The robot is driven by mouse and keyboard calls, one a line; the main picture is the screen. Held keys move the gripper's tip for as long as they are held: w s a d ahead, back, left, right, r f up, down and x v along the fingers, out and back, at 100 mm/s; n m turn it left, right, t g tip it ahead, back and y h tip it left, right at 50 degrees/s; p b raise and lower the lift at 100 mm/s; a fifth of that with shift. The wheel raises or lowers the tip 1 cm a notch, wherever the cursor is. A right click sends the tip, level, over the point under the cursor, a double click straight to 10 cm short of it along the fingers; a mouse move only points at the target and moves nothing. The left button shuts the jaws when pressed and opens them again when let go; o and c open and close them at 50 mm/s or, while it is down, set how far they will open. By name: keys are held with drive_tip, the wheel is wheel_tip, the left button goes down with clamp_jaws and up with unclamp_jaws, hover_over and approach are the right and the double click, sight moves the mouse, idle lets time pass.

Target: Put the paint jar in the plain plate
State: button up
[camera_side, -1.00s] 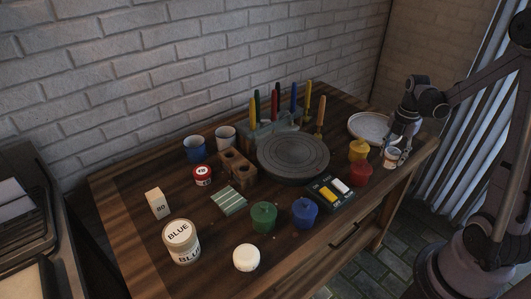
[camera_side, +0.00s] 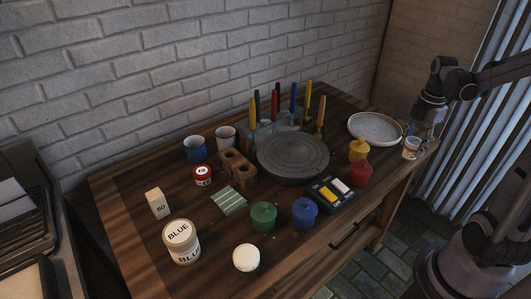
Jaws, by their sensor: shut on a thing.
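The plain plate (camera_side: 375,138) is a pale round dish lying at the back right of the table. My gripper (camera_side: 416,138) is to the right of the plate, above the table's right end. It is shut on a small white jar with an orange-brown mark, the paint jar (camera_side: 411,150). The jar is roughly upright and apart from the plate, to its right and a little nearer the camera. Its height over the table is hard to tell. The fingers are small and dark here, partly blurred against the background.
Yellow (camera_side: 358,150), red (camera_side: 361,174), blue (camera_side: 304,213) and green (camera_side: 263,217) pots stand along the front. A grey turntable (camera_side: 293,155) fills the middle, with a brush rack (camera_side: 272,134) behind it. A large BLUE jar (camera_side: 181,244) stands front left.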

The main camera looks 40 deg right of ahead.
drive_tip(key=w+a+m, duration=0.2)
drive_tip(key=w+a, duration=0.1)
drive_tip(key=w+a+m, duration=0.3)
drive_tip(key=w, duration=0.1)
drive_tip(key=w+a+m, duration=0.2)
drive_tip(key=w+a, duration=0.1)
drive_tip(key=shift+w+f, duration=0.1)
drive_tip(key=shift+w, duration=0.1)
drive_tip(key=w+a+m, duration=0.2)
drive_tip(key=a, duration=0.1)
drive_tip(key=w+a+m, duration=0.2)
drive_tip(key=a, duration=0.1)
drive_tip(key=w+a+m, duration=0.2)
drive_tip(key=a+m, duration=0.1)
drive_tip(key=a, duration=0.1)
drive_tip(key=shift+a+f, duration=0.1)
drive_tip(key=shift+f, duration=0.05)
drive_tip(key=shift+w+a+m, duration=0.3)
drive_tip(key=shift+a, duration=0.35)
drive_tip(key=w+a, duration=0.4)
drive_tip(key=a, duration=1.1)
drive_tip(key=shift+w+a+f, duration=0.1)
drive_tip(key=shift+a+f, duration=0.1)
drive_tip(key=shift+f, duration=1.5)
drive_tip(key=shift+s+a+f, duration=0.1)
drive_tip(key=shift+a+f, duration=0.15)
drive_tip(key=shift+f, duration=1.45)
drive_tip(key=shift+w+a+f, duration=0.1)
drive_tip(key=shift+a+f, duration=0.1)
drive_tip(key=shift+f, duration=1.5)
